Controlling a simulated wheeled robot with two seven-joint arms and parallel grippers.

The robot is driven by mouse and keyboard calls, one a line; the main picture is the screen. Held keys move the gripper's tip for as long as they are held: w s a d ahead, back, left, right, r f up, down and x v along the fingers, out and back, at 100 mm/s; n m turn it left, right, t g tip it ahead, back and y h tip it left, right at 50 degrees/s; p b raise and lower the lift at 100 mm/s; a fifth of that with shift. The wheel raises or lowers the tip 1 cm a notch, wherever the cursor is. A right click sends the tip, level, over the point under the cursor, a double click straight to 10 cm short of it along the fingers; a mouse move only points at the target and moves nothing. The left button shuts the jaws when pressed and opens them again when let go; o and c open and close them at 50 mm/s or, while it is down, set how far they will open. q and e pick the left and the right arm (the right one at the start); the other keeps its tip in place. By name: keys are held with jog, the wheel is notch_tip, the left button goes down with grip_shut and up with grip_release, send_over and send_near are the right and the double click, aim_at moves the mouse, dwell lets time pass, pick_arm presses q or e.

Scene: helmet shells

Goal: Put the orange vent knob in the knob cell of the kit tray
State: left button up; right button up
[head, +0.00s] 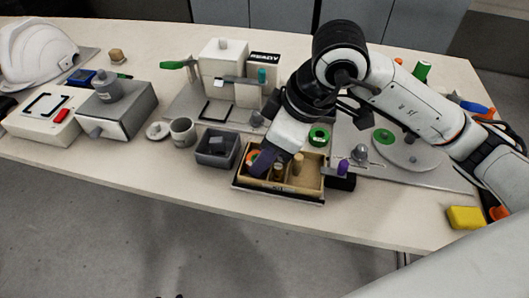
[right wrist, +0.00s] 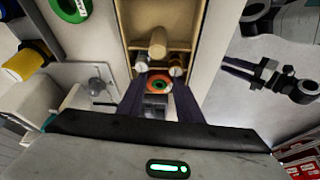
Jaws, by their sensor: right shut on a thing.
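The kit tray (head: 262,189) is a tan, divided box near the front edge of the table. My right gripper (head: 264,163) reaches down from behind over its left end, with dark purple fingers. It is shut on the orange vent knob (head: 252,156), partly hidden by a finger in the head view. In the right wrist view the knob (right wrist: 158,84) is a round orange piece with a green and dark centre, between the fingertips. Whether it touches the cell floor cannot be told. My left gripper is not in view.
A tan peg (head: 298,161) and brass pieces (head: 279,170) occupy other parts of the tray. A dark grey bin (head: 216,150) stands close to its left, a green ring (head: 319,135) behind it. A purple-topped piece (head: 343,167) stands at its right.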

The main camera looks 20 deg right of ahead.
jog(key=shift+f+b, duration=0.35)
jog(key=shift+b, duration=0.05)
jog(key=o, duration=0.8)
jog(key=shift+r, duration=0.1)
jog(key=shift+d+r+p, duration=0.1)
jog(key=shift+r+p, duration=0.35)
jog(key=shift+r, duration=0.1)
jog(key=v, duration=1.1)
jog(key=shift+s+r+p, duration=0.1)
jog(key=shift+s+p, duration=0.1)
jog(key=shift+p, duration=0.15)
